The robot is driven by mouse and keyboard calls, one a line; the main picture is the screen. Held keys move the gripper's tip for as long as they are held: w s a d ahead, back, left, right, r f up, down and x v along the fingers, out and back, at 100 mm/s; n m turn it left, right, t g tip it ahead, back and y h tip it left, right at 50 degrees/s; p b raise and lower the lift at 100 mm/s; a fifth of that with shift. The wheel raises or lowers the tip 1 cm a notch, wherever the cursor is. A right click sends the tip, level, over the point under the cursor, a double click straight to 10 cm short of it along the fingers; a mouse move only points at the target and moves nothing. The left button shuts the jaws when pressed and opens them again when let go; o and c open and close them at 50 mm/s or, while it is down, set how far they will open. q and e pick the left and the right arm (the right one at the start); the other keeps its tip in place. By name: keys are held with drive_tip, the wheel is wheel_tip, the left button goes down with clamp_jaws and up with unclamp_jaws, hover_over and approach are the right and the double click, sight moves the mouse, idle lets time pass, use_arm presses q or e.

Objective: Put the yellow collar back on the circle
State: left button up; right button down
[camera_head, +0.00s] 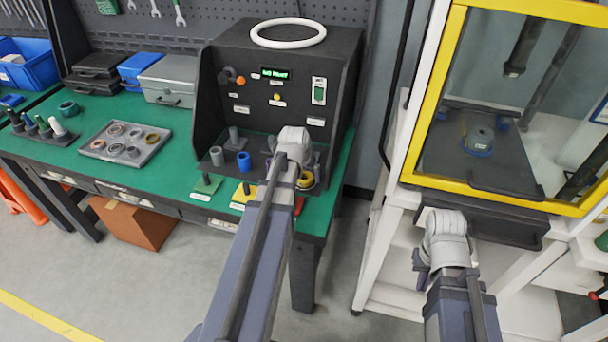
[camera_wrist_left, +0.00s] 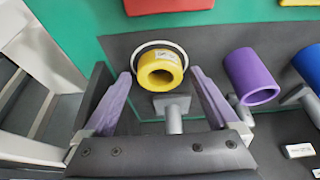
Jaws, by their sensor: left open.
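The yellow collar (camera_wrist_left: 161,68) is in the left wrist view, a thick short ring with a small pale label. A white circle (camera_wrist_left: 139,53) with a dark inside shows around and behind it; whether the collar rests flat there I cannot tell. My left gripper (camera_wrist_left: 158,80) is open, one purple finger on each side of the collar, with gaps to it. In the head view my left gripper (camera_head: 292,165) is over the right part of the tester's dark base, and a bit of the yellow collar (camera_head: 306,181) shows beside it.
A purple collar (camera_wrist_left: 252,76) and a blue collar (camera_head: 243,161) stand near grey pegs on the base. Coloured plates lie along the table's front edge. The black tester housing (camera_head: 285,70) rises behind. A yellow-framed cabinet (camera_head: 420,95) stands right.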

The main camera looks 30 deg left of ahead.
use_arm(q)
drive_tip(key=p+v, duration=1.1)
drive_tip(key=v, duration=0.1)
drive_tip(key=shift+s, duration=0.1)
drive_tip(key=s+d+m+g, duration=0.2)
drive_tip(key=s+d, duration=0.4)
drive_tip(key=d, duration=0.8)
drive_tip(key=s+d+f+m+g, duration=0.1)
drive_tip(key=s+d+m, duration=0.3)
drive_tip(key=d, duration=1.1)
drive_tip(key=shift+s+f+g, duration=0.2)
drive_tip(key=shift+s+g, duration=0.6)
drive_tip(key=shift+s, duration=0.05)
drive_tip(key=shift+d, duration=0.1)
